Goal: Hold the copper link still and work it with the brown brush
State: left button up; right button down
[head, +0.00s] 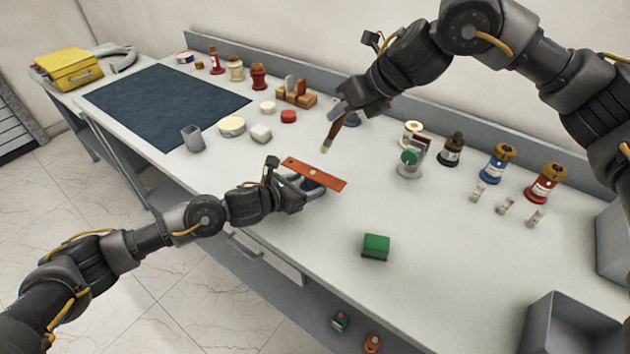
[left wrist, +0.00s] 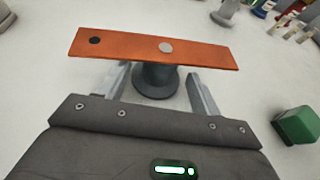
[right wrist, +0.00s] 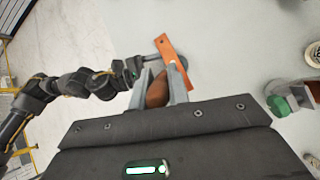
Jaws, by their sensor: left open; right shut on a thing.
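The copper link (head: 328,179) is a flat orange-brown bar on the worktable; in the left wrist view the link (left wrist: 205,54) shows a dark hole and a pale round spot and lies over a dark round stand (left wrist: 156,82). My left gripper (head: 312,189) is open, its fingers reaching toward the link on either side of the stand; contact is unclear. My right gripper (head: 346,112) is shut on the brown brush (head: 335,134), which points down with its pale tip above and behind the link. In the right wrist view the brush handle (right wrist: 157,91) sits between the fingers.
A green block (head: 376,246) lies to the right of the link. Bottles and a green-topped device (head: 410,160) stand along the back right. A dark mat (head: 165,100) and small pots are at the left. The table between link and green block is clear.

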aim_at(316, 182)
pick_arm(q)
jog(key=shift+x, duration=2.5)
jog(key=shift+c, duration=0.5)
jog(key=shift+s+f, duration=0.1)
jog(key=c, duration=1.3)
